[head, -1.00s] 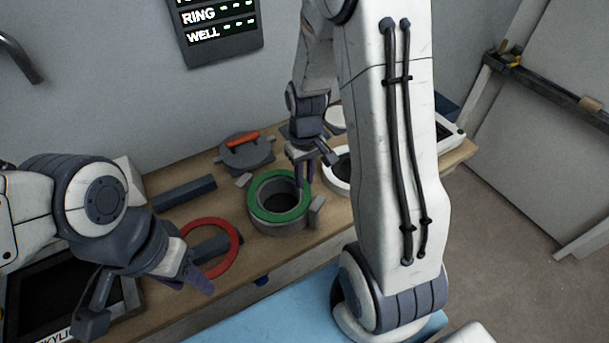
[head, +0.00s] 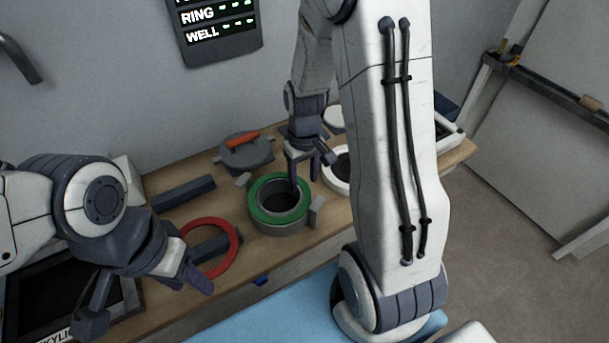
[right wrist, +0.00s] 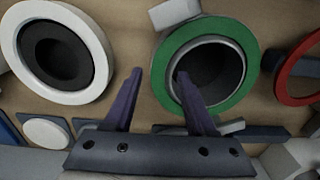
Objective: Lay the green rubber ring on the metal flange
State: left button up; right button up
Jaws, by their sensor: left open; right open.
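The green rubber ring (head: 258,212) lies flat on top of the round grey metal flange (head: 277,228), around its central opening. In the right wrist view the green ring (right wrist: 243,88) surrounds the flange's inner grey rim (right wrist: 242,66). My right gripper (head: 304,180) is open and empty above the right side of the ring. In the right wrist view one finger of the gripper (right wrist: 155,88) reaches over the flange opening and the other is outside the ring. My left gripper (head: 150,292) is open and empty at the left, near the red ring (head: 237,243).
A white ring (head: 333,178) on a dark hub stands right of the flange. A grey lid with a red handle (head: 243,140) lies behind. A dark bar (head: 184,193) and a small grey block (head: 316,210) are beside the flange. A dark framed panel (head: 60,290) is at the left.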

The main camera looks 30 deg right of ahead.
notch_tip(320, 180, up, 10)
jog(key=s+a+r+n, duration=0.1)
jog(key=s+a+n, duration=0.15)
jog(key=a, duration=0.35)
jog(key=s+a+r+n, duration=0.1)
jog(key=s+a+r, duration=0.15)
jog(key=a, duration=0.35)
jog(key=s+a+n, duration=0.3)
jog(key=s+a, duration=0.4)
jog(key=s, duration=0.6)
jog(key=shift+y+p, duration=0.3)
jog(key=shift+y, duration=0.1)
jog(key=shift+a+f, duration=0.1)
